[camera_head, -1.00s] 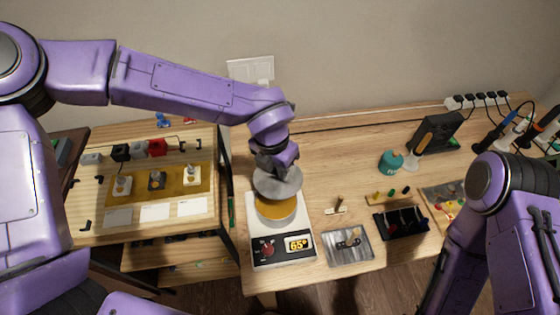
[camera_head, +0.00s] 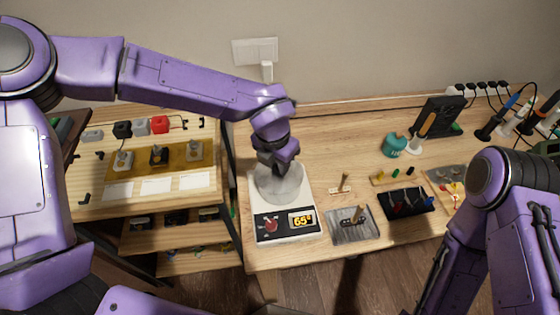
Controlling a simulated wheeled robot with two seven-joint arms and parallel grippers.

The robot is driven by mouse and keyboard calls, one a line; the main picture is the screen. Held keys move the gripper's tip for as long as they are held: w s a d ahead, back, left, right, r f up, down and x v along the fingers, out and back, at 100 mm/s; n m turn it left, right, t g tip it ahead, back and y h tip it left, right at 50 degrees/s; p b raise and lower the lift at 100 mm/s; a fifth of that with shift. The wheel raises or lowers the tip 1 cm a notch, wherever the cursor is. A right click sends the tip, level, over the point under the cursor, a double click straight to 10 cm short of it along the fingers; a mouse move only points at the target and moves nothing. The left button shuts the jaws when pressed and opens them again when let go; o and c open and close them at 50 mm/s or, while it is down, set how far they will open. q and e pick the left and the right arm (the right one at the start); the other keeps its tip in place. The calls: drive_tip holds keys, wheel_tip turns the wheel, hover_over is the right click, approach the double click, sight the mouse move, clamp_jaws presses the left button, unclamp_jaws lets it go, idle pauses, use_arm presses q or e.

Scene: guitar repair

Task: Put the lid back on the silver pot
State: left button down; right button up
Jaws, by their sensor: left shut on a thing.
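The silver pot (camera_head: 280,198) sits on a white heating base (camera_head: 290,235) with a red knob and a "65°" display. The round grey lid (camera_head: 282,179) covers the pot's opening, and the pot's golden contents are hidden. My left gripper (camera_head: 276,161) is above the pot, pointing down and shut on the top of the lid. The fingertips are mostly hidden. I cannot tell whether the lid rests fully on the rim. My right arm is at the right, but its gripper is out of view.
Right of the base are a metal tray (camera_head: 353,225), a black holder (camera_head: 405,202) and a teal tape roll (camera_head: 394,145). A wooden rack with switches on a tan panel (camera_head: 160,158) stands to the left. The table between base and back wall is clear.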

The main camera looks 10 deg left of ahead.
use_arm(q)
drive_tip(key=shift+w+f, duration=0.2)
drive_tip(key=shift+w, duration=0.1)
drive_tip(key=shift+s+r, duration=0.25)
drive_tip(key=shift+s, duration=0.05)
drive_tip(key=shift+w+f, duration=0.1)
drive_tip(key=shift+w+p, duration=0.1)
drive_tip(key=shift+p, duration=0.35)
drive_tip(key=shift+f, duration=0.2)
idle(0.7)
drive_tip(key=shift+p, duration=0.35)
idle(0.4)
drive_tip(key=shift+c, duration=2.2)
unclamp_jaws()
